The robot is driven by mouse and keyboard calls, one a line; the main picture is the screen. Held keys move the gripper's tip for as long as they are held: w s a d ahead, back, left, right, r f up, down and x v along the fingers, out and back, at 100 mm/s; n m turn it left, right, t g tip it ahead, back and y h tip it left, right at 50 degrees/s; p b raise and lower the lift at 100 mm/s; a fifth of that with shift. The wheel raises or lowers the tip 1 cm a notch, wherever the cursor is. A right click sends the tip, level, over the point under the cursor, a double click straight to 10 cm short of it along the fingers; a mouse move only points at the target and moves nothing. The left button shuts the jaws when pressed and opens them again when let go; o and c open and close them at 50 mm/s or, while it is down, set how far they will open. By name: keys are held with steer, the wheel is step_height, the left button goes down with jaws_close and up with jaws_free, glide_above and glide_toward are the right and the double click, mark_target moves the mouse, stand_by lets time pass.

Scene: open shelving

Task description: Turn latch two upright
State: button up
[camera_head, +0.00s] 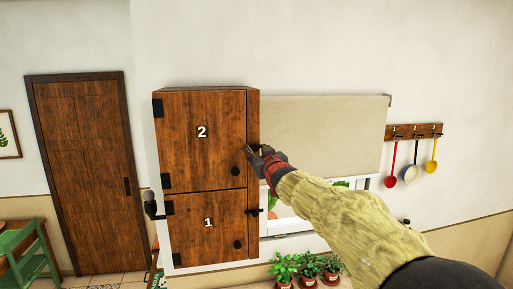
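A brown wooden cabinet has two stacked doors, the upper door (203,132) marked "2" and the lower door (207,226) marked "1". Both look closed. My gripper (254,156) is at the right edge of door 2, above and right of its round black knob (235,171). Latch two is not clearly distinguishable; small dark parts at that edge merge with my dark fingers, so its angle and any contact cannot be told. Latch one (256,210) is black and lies roughly horizontal across the right edge of door 1. The finger opening is too small to read.
A beige blind (325,130) over a window is right of the cabinet, behind my arm. Potted plants (308,266) stand below. Utensils hang from a rack (414,131) at right. A green chair (28,250) and a wooden door (88,170) are at left.

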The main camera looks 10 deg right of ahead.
steer(key=shift+w, duration=0.6)
steer(key=shift+a, duration=0.1)
steer(key=c, duration=0.3)
jaws_close()
